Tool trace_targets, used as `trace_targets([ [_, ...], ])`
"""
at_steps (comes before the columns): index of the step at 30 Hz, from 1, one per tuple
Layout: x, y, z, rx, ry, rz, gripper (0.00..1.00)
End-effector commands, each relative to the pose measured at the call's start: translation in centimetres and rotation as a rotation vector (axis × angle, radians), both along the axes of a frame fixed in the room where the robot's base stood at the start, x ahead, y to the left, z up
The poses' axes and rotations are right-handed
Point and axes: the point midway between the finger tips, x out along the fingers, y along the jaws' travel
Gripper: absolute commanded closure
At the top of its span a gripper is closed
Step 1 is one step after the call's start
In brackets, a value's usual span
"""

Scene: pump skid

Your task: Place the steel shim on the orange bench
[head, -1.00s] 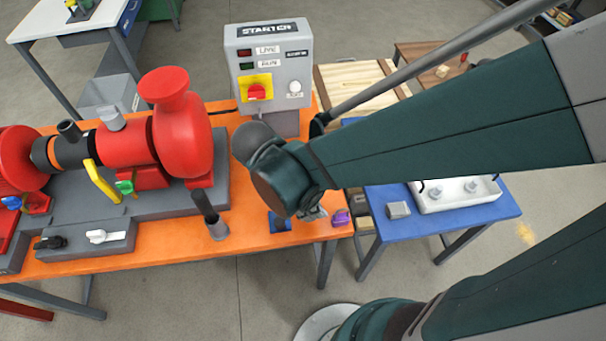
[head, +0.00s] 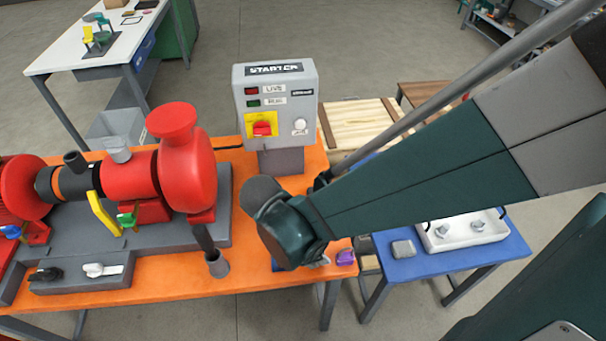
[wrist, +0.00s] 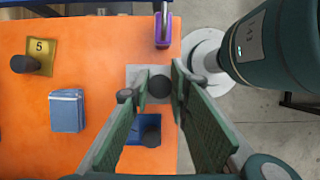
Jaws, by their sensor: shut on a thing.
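The steel shim (wrist: 135,74) is a flat grey plate with a dark round knob, seen in the wrist view between my fingers. My gripper (wrist: 160,88) is shut on its knob. The shim is over the right end of the orange bench (wrist: 85,100), near its edge; I cannot tell whether it touches the top. In the head view the orange bench (head: 180,287) carries the pump, and my gripper (head: 312,262) is low over its front right corner. My wrist hides most of the shim there.
A purple padlock (wrist: 163,30) is at the bench edge. A starter box (head: 275,100) stands behind my wrist.

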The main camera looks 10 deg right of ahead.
Motion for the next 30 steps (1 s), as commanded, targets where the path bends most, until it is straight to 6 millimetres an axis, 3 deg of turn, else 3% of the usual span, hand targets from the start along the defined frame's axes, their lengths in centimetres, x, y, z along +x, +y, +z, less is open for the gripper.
trace_targets([
  [9,0.0,0.0,-2.8,0.0,0.0,0.0,0.94],
  [27,0.0,0.0,-3.5,0.0,0.0,0.0,0.94],
  [28,0.0,0.0,-3.5,0.0,0.0,0.0,0.77],
  [30,0.0,0.0,-3.4,0.0,0.0,0.0,0.68],
])
